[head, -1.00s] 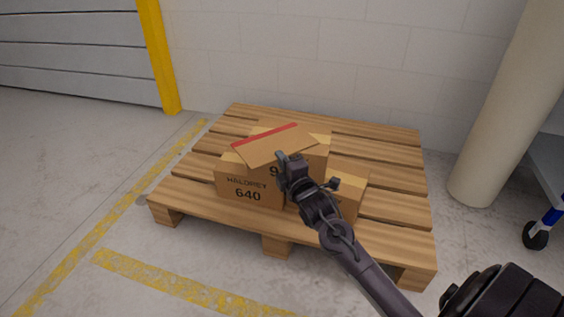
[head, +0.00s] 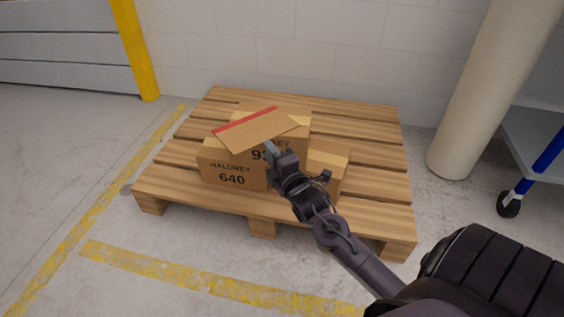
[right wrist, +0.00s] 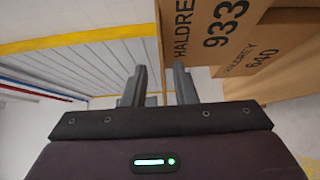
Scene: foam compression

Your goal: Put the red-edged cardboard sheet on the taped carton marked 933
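The red-edged cardboard sheet (head: 255,129) lies on top of the taped carton marked 933 (head: 292,146) in the head view. It sits askew, and its left part sticks out over the carton marked 640 (head: 230,172). Whether it lies quite flat is hard to tell. My right gripper (head: 269,150) is just in front of the 933 carton, below the sheet's front edge. My left gripper is out of view.
A third carton (head: 328,165) stands right of the others, partly behind my right arm. All are on a wooden pallet (head: 375,135) with bare slats behind and right. A round column (head: 480,90) and a blue-legged cart (head: 545,150) are at right. Yellow-lined floor is clear.

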